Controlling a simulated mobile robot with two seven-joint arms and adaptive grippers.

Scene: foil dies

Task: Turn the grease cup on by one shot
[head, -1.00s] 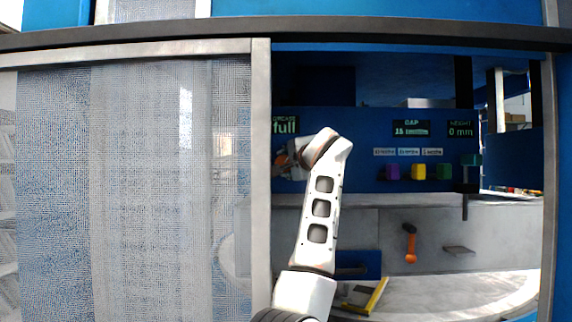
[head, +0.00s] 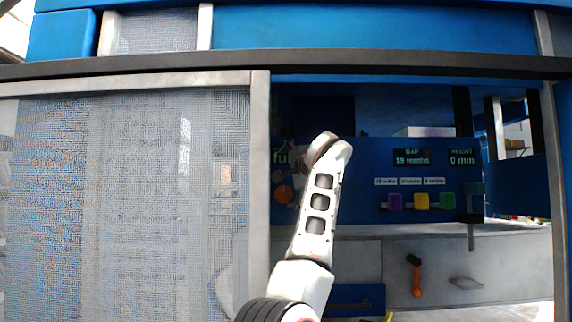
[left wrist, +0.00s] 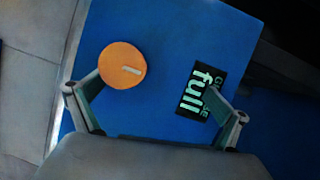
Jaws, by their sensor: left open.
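The orange round grease cup (left wrist: 122,65) with a pale bar mark on its face sits on the blue panel in the left wrist view. It also shows in the head view (head: 284,194), just left of my left arm. The dark grease display (left wrist: 202,92) beside it reads "full" in green. My left gripper (left wrist: 156,82) is open, its two fingers spread wide in front of the panel. The left finger's tip is at the cup's left edge in the picture; whether it touches cannot be told. The right finger overlaps the display.
A mesh door (head: 140,190) and its grey post (head: 259,190) stand left of my arm. Right on the panel are purple (head: 394,202), yellow (head: 421,201) and green (head: 447,201) blocks under small labels. An orange-handled tool (head: 415,278) hangs below.

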